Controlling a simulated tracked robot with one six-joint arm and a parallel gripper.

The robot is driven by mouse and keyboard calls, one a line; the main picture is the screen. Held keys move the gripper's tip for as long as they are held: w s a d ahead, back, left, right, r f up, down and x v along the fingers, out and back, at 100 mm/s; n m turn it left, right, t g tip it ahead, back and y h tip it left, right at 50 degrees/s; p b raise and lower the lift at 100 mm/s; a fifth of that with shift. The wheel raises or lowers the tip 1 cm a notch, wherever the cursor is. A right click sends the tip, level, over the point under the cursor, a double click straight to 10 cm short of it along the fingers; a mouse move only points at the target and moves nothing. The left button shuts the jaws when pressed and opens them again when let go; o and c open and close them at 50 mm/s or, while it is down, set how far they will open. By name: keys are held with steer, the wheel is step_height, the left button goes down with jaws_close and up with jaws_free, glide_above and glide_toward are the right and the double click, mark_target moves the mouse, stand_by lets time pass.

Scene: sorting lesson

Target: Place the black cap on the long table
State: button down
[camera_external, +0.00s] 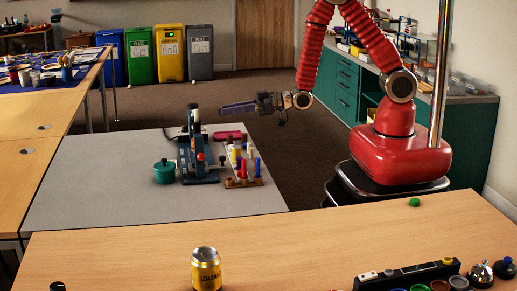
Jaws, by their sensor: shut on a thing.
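My gripper (262,104) is shut on a dark, bluish-black, elongated thing (237,108). It holds this thing out to the left, in the air above the right part of the grey table (110,200). The thing is too small to tell whether it is the black cap. A long wooden table (120,255) runs across the front of the view, apart from my gripper. A small black thing (57,286) is cut off at the bottom left, on that table; I cannot tell what it is.
The grey table bears a teal pot (164,171), a blue device (197,150), a rack of coloured pieces (243,163) and a pink thing (229,135). The front table bears a yellow can (206,269), a green piece (414,202) and a black organiser (405,275). Its left-middle is clear.

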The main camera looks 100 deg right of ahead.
steer(key=w+a+r+n+y, duration=0.1)
steer(key=a+r, duration=0.5)
steer(key=a, duration=0.6)
steer(key=shift+w+r+n+y, duration=0.15)
steer(key=shift+w+n+y, duration=0.2)
steer(key=shift+y, duration=0.25)
steer(key=shift+d, duration=0.1)
steer(key=s+d+f, duration=0.4)
steer(key=d+f, duration=0.7)
steer(key=d, duration=0.5)
steer(key=s+a+f+n+g+y, duration=0.2)
steer(key=s+a+n+y, duration=0.4)
steer(key=a+y, duration=0.3)
steer(key=shift+s+a+n+g, duration=0.2)
steer(key=shift+s+n+g, duration=0.15)
steer(key=shift+s, duration=0.2)
